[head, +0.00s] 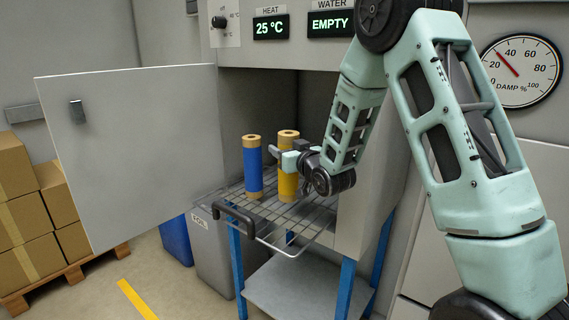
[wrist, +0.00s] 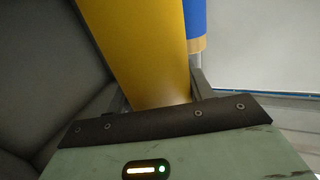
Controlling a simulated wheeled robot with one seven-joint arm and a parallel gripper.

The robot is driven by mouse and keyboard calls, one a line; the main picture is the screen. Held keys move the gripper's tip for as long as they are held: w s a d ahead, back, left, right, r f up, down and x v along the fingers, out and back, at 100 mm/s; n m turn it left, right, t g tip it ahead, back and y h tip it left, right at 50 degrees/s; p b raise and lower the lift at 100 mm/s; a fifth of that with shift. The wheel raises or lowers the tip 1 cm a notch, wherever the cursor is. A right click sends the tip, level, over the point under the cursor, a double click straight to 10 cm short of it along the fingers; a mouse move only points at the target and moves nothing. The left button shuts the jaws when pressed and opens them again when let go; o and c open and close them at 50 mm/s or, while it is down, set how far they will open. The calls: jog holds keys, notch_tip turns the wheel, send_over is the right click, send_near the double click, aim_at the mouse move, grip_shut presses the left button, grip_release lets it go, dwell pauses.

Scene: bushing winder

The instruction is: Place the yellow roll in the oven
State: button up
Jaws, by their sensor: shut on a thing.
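The yellow roll (head: 287,184) stands upright on the wire rack (head: 305,214) at the oven's opening, its tan end showing on top. My gripper (head: 288,161) is shut around its upper part, coming from the right. In the wrist view the yellow roll (wrist: 142,50) fills the space between the fingers. A blue roll (head: 252,168) stands upright on the rack to the left of the yellow one, and it also shows in the wrist view (wrist: 196,20). The oven (head: 270,95) has its door (head: 135,150) swung open to the left. I cannot tell whether the yellow roll's base touches the rack.
The rack's black handle (head: 233,217) sticks out at the front. A heat display (head: 271,26) reads 25 °C and a water display (head: 331,23) reads EMPTY. Boxes (head: 30,230) sit on a pallet at the left. A grey bin (head: 212,255) stands below the rack.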

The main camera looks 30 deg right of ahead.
aim_at(287, 184)
jog(key=shift+f, duration=1.95)
jog(key=o, duration=1.6)
jog(key=shift+r, duration=0.1)
